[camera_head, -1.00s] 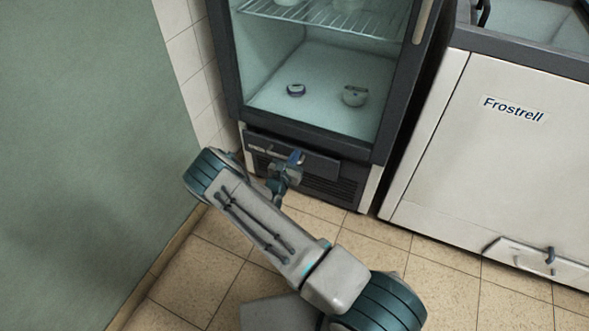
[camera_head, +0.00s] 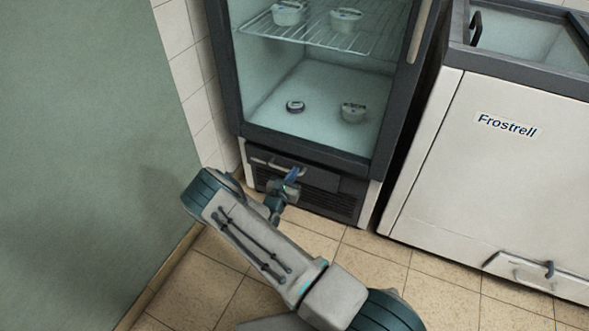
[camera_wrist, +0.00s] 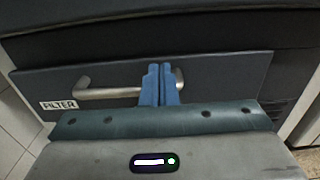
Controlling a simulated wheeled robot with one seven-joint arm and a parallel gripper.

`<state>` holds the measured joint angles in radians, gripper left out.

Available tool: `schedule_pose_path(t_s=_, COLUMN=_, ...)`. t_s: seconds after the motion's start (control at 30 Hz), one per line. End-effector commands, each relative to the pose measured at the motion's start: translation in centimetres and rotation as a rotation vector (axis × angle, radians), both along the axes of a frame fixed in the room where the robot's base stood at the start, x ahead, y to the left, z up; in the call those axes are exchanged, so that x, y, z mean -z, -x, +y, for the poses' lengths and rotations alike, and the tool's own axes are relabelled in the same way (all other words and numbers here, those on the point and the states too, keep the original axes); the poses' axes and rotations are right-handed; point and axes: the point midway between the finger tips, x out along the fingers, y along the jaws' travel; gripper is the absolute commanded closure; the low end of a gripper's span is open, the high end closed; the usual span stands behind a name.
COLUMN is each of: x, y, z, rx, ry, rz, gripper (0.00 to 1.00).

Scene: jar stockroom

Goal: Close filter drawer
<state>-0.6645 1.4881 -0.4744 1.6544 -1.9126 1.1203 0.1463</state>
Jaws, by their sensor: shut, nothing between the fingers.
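The filter drawer (camera_head: 321,181) is a dark panel at the foot of the glass-fronted fridge, above a slatted grille. In the wrist view its dark front (camera_wrist: 222,78) carries a white FILTER label (camera_wrist: 58,105) at the left and a grey bar handle (camera_wrist: 112,92). The panel seems to stand a little proud of the fridge body; how far is hard to tell. My gripper (camera_head: 293,174) is at the drawer front. Its blue fingers (camera_wrist: 160,84) are shut together, empty, in front of the handle's right part, which they hide. Whether they touch is unclear.
The fridge (camera_head: 228,85) holds several small jars on its wire shelf and floor. A white Frostrell chest freezer (camera_head: 480,170) stands close on the right. A green wall (camera_head: 90,150) is at the left. Tiled floor (camera_head: 330,240) is clear in front of the fridge.

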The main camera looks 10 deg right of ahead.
Motion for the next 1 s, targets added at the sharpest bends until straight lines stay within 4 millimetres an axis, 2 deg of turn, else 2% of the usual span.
schedule_pose_path(t_s=0.2, x=-0.3, y=4.2, z=3.5, rx=-0.005, ry=0.0, rz=0.004, gripper=1.0)
schedule_pose_path(t_s=0.43, x=0.0, y=7.5, z=6.2, rx=-0.009, ry=-0.001, rz=0.004, gripper=1.0)
schedule_pose_path(t_s=0.6, x=0.0, y=8.5, z=6.9, rx=-0.007, ry=0.0, rz=0.002, gripper=1.0)
schedule_pose_path(t_s=0.83, x=0.0, y=8.6, z=6.8, rx=-0.003, ry=-0.002, rz=0.001, gripper=1.0)
schedule_pose_path(t_s=0.93, x=-1.3, y=8.6, z=6.5, rx=0.027, ry=-0.02, rz=-0.008, gripper=1.0)
schedule_pose_path(t_s=1.0, x=-3.2, y=8.6, z=5.8, rx=0.077, ry=-0.051, rz=-0.024, gripper=1.0)
